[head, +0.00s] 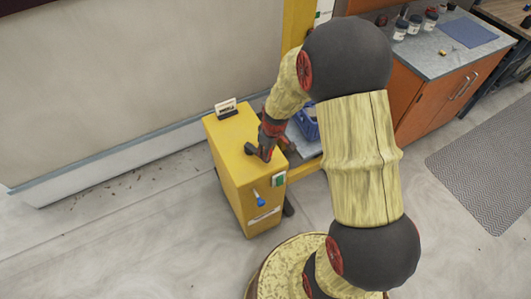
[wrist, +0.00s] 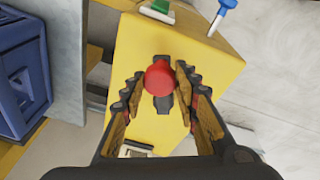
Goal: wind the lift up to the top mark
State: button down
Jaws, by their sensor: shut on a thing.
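A yellow cabinet (head: 232,140) stands on the floor left of my arm, and its top fills the middle of the wrist view (wrist: 215,62). A black crank (head: 253,153) sits on its top. In the wrist view, the crank's round red knob (wrist: 160,77) lies between my two fingers, with the dark crank arm under it. My gripper (head: 266,148) is shut on this knob from above. The lift's grey platform (head: 304,148) is beside the cabinet, partly hidden by my arm. A yellow post (head: 297,25) rises behind it, with a white strip (head: 322,12) whose marks are unreadable.
A blue crate (head: 309,128) stands on the platform. A green switch (head: 279,179) and a blue-handled lever (head: 258,198) are on the cabinet's side. A small sign (head: 226,106) stands on top. An orange counter (head: 425,105) is at the right; open floor (head: 120,250) is at the left.

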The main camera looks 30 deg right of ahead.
jog(key=shift+w+d, duration=0.25)
jog(key=shift+d, duration=0.25)
jog(key=shift+w+d, duration=0.1)
jog(key=shift+w+d+b, duration=0.3)
jog(key=shift+w+d, duration=0.2)
jog(key=shift+d, duration=0.2)
jog(key=shift+r, duration=0.1)
jog(key=shift+w+d, duration=0.1)
jog(key=shift+w+d, duration=0.65)
jog(key=shift+w+r, duration=0.1)
